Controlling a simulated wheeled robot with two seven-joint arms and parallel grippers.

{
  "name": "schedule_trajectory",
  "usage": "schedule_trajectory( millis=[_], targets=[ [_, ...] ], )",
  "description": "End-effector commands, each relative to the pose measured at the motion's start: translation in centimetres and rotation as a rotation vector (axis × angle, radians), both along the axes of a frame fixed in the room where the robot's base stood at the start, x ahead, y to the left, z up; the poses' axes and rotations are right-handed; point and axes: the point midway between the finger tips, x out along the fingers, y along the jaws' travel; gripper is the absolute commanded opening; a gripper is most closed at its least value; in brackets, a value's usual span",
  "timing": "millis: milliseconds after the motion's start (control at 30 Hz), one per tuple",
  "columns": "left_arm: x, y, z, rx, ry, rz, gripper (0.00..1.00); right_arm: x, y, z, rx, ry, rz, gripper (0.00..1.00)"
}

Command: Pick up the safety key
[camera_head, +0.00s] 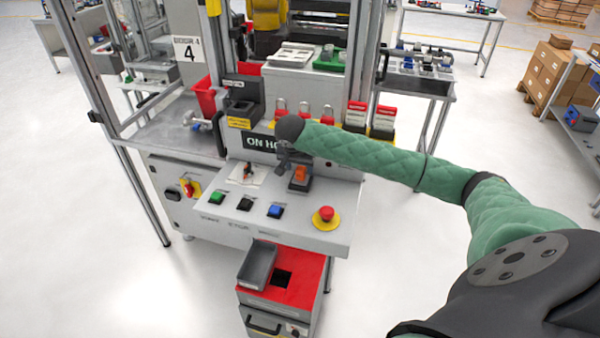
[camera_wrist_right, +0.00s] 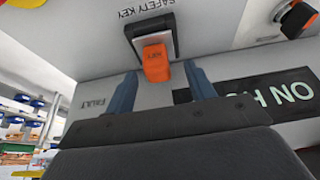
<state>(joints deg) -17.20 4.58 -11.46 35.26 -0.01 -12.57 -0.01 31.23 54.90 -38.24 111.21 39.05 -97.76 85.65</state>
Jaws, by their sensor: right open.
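The safety key (camera_wrist_right: 156,62) is a small orange block with lettering, seated in a dark holder (camera_wrist_right: 150,28) beside the label "SAFETY KEY" in the right wrist view. In the head view the orange key (camera_head: 301,173) sits on the sloped grey control panel (camera_head: 318,188). My right gripper (camera_wrist_right: 160,71) is open, with its two blue-grey fingers on either side of the key and visible gaps to it. In the head view my right gripper (camera_head: 284,156) is partly hidden by its own wrist, just above and left of the key. My left gripper is not in view.
The panel has green (camera_head: 217,196), black (camera_head: 245,204) and blue (camera_head: 275,211) buttons and a red emergency stop (camera_head: 326,214). A red cabinet with a grey tray (camera_head: 257,264) is below.

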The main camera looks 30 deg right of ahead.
Motion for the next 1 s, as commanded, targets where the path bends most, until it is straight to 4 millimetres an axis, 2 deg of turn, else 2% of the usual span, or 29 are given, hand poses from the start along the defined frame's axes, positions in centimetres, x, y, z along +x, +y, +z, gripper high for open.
schedule_trajectory(
  millis=[33, 200, 333, 567, 833, 1000],
  targets=[
    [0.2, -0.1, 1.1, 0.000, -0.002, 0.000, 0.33, 0.1, -0.2, 0.1, -0.001, 0.003, -0.001, 0.55],
    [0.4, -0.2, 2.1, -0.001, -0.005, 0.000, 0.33, 0.6, -0.7, -1.8, -0.001, 0.001, -0.001, 0.55],
    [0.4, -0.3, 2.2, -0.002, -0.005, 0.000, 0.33, 0.7, -0.9, -2.6, 0.000, 0.000, 0.001, 0.55],
    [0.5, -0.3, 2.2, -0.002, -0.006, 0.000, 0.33, 0.7, -0.9, -2.7, -0.001, 0.000, 0.001, 0.55],
    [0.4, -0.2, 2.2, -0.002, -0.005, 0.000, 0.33, 0.7, -0.9, -2.7, -0.001, -0.001, 0.000, 0.05],
    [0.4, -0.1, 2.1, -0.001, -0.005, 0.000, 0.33, 0.7, -0.9, -2.7, -0.001, -0.001, 0.000, 0.05]
  ],
)
